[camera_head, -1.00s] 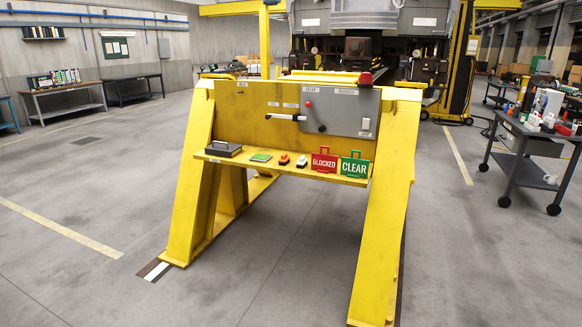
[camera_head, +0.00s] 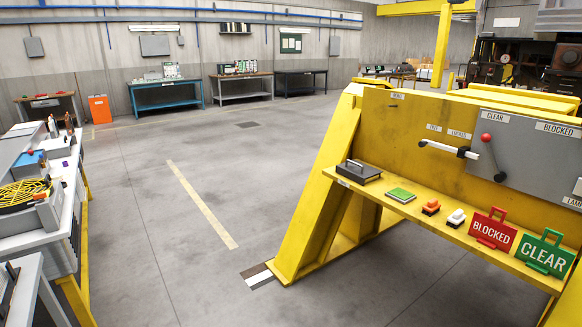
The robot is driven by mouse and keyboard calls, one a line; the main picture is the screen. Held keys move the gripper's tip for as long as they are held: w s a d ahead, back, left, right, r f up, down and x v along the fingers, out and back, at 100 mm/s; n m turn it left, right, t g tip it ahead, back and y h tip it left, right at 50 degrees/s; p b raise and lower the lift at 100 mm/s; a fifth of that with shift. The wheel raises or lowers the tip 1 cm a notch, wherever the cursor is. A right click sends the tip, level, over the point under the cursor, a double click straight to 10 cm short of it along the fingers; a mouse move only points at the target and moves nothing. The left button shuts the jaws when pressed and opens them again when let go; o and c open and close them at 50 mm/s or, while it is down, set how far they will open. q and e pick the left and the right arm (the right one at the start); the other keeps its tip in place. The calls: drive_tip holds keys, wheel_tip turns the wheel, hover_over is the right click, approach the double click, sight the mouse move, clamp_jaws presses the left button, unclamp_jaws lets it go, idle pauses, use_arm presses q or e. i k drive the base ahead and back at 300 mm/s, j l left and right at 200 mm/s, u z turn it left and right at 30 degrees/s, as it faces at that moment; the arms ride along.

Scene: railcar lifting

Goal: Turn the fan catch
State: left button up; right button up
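I cannot make out a fan or a fan catch in this view. Neither of my grippers shows. The yellow stand (camera_head: 315,195) fills the right side. On its face is a white-handled lever (camera_head: 445,149), near a label that seems to read LOCKED. Right of it, a grey panel (camera_head: 540,160) carries a dark lever with a red knob (camera_head: 486,138). The panel has labels CLEAR and BLOCKED at its top, and its right side is cut off by the frame.
The stand's shelf holds a dark box (camera_head: 358,172), a green pad (camera_head: 401,195), a red BLOCKED sign (camera_head: 491,229) and a green CLEAR sign (camera_head: 544,252). A cluttered white workbench (camera_head: 75,208) stands at left. Benches (camera_head: 166,96) line the far wall. The middle floor is open.

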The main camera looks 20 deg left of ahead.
sight(40, 198)
drive_tip(key=i+j+u, duration=0.25)
drive_tip(key=u, duration=0.2)
drive_tip(key=i+u, duration=0.85)
drive_tip(key=i+l+u, duration=0.15)
drive_tip(key=i+u, duration=0.25)
